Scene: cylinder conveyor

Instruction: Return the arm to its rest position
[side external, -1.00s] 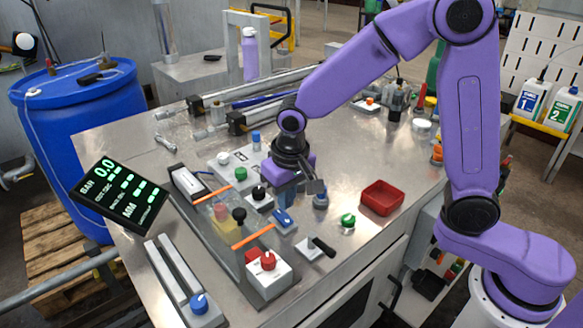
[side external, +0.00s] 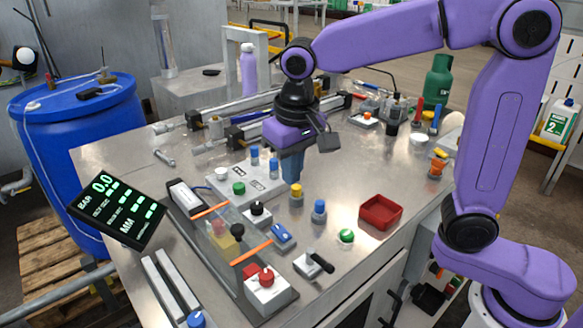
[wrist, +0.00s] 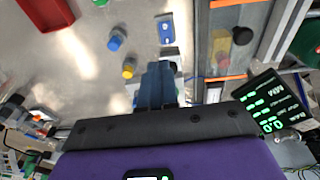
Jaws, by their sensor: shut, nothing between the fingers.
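My gripper (side external: 291,168) hangs above the steel table (side external: 345,240), pointing down, shut with nothing between its fingers. In the side external view it is just right of the grey plate (side external: 262,192) that bears blue-topped cylinders and a green button. A yellow-topped cylinder (side external: 296,195) and a blue-topped cylinder (side external: 319,211) stand on the table in front of and right of the gripper. In the wrist view the gripper (wrist: 158,85) shows its dark blue fingers together, with the yellow-topped cylinder (wrist: 129,68) to their left.
A red tray (side external: 381,213) lies at the right of the table. A conveyor with a clear cover (side external: 225,240) and a red knob box (side external: 266,288) stand at the front left. A black display (side external: 118,210) is at the left. Pneumatic cylinders (side external: 250,103) lie at the back.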

